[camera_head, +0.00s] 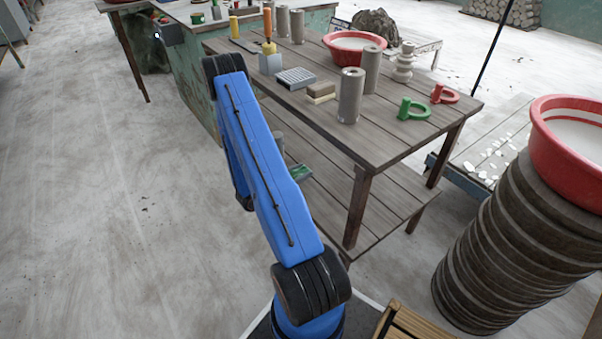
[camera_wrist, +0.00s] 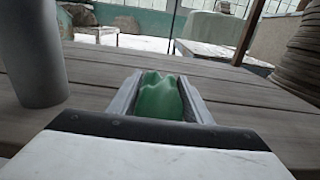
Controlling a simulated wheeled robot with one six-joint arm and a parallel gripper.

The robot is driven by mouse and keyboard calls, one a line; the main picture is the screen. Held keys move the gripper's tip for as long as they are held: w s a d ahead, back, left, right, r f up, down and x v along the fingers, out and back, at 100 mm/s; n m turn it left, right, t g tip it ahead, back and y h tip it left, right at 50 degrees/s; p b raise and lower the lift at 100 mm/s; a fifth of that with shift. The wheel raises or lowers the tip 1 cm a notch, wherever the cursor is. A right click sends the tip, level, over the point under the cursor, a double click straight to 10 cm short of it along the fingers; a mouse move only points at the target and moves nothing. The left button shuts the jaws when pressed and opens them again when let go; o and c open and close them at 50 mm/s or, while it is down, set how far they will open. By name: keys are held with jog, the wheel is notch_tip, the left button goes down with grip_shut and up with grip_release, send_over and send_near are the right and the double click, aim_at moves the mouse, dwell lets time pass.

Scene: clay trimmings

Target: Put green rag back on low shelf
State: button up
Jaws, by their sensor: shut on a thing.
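The green rag (camera_wrist: 158,98) is bunched between the two fingers of my gripper (camera_wrist: 160,92) in the wrist view. My gripper is shut on it. In the head view a small patch of the rag (camera_head: 301,172) shows just right of my blue arm, over the low shelf (camera_head: 385,195) under the wooden table. The shelf's planks (camera_wrist: 95,75) spread around and beyond my fingers in the wrist view. I cannot tell whether the rag touches the planks. My arm hides most of the gripper in the head view.
A grey cylinder (camera_wrist: 35,50) stands close on the left on the shelf. A table leg (camera_head: 358,205) rises at the shelf's front. The tabletop (camera_head: 400,140) above holds clay cylinders, a red basin (camera_head: 354,45) and tools. A brown stack (camera_head: 510,245) stands right. The shelf's right part looks clear.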

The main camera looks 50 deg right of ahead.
jog(key=shift+f, duration=0.65)
jog(key=o, duration=1.1)
